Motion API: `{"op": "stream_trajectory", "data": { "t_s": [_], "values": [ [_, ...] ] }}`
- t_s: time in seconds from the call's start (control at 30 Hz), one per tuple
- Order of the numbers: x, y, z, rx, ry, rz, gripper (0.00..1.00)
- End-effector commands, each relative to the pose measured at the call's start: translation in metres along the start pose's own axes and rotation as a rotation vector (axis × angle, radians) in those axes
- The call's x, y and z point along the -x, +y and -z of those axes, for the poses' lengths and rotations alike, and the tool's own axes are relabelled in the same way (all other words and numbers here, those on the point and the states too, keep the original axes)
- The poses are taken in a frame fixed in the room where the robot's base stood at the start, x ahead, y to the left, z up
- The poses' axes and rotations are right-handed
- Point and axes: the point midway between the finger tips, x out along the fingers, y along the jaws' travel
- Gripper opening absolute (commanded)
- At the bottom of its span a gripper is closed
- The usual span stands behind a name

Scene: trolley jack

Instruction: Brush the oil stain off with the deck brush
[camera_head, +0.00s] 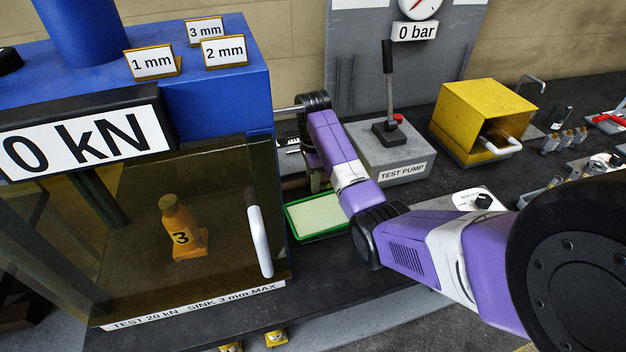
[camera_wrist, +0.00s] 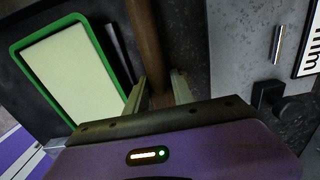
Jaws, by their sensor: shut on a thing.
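My gripper (camera_wrist: 161,90) is shut on a brown, round wooden handle (camera_wrist: 147,40), which runs away from the fingers toward the top of the wrist view. I take this as the deck brush's handle; its bristles are not visible. In the head view my gripper (camera_head: 315,182) is largely hidden behind my purple arm, between the blue press and the grey test pump. No oil stain can be made out in either view.
A green-rimmed tray (camera_head: 291,222) with a pale surface lies beside my gripper. The blue press with its tinted door and white handle (camera_head: 259,242) stands left. The test pump (camera_head: 392,150) and a yellow box (camera_head: 470,118) stand right. Small fittings crowd the far right.

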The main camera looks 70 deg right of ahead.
Motion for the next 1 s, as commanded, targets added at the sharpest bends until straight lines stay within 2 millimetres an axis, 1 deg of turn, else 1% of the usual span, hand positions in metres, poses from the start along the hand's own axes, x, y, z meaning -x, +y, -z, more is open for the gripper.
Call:
{"op": "stream_trajectory", "data": {
  "t_s": [0.67,1.0],
  "values": [
    [-0.0074,-0.0001,0.0000,0.000,0.000,0.001,0.00],
    [-0.0053,0.0079,-0.0002,0.000,-0.001,-0.001,0.00]
  ]
}}
